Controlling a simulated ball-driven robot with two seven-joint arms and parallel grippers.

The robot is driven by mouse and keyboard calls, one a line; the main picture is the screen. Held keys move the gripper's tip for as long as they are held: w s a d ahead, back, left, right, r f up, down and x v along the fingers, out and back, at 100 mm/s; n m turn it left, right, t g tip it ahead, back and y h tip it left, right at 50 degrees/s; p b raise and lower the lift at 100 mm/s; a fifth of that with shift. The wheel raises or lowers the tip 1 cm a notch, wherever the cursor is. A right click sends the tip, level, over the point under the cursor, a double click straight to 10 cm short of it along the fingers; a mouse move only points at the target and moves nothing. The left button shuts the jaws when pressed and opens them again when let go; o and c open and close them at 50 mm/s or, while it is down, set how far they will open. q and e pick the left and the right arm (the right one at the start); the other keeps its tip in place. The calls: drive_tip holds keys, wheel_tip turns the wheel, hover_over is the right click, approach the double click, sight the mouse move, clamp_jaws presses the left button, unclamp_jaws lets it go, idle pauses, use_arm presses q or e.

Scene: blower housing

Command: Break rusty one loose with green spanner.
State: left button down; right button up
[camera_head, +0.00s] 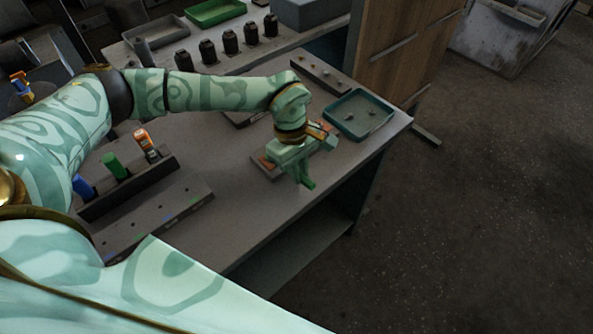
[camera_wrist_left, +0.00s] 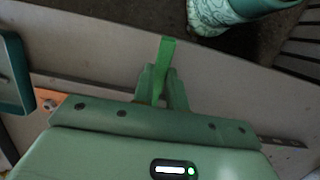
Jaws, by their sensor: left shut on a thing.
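My left gripper (camera_head: 302,176) is over the workbench, shut on a green spanner (camera_head: 308,184). In the left wrist view the green spanner (camera_wrist_left: 166,60) sticks out between the fingers of the left gripper (camera_wrist_left: 162,82). A low block with an orange-brown patch (camera_head: 265,162) lies under and beside the gripper. An orange-brown patch also shows in the left wrist view (camera_wrist_left: 48,97), left of the gripper. I cannot make out the rusty one, or whether the spanner touches anything; the gripper hides part of the block. My right gripper is not in view.
A rack on the workbench (camera_head: 250,222) holds blue (camera_head: 83,187), green (camera_head: 114,166) and orange (camera_head: 146,142) handled things. A teal tray (camera_head: 381,128) with small parts stands right of the gripper. Several dark cylinders (camera_head: 208,51) stand at the back. The bench's front middle is clear.

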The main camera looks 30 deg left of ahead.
use_arm(q)
drive_tip(key=shift+s+r+p, duration=0.1)
drive_tip(key=shift+r+p, duration=3.1)
drive_tip(key=shift+r, duration=0.85)
drive_tip(key=shift+f, duration=0.1)
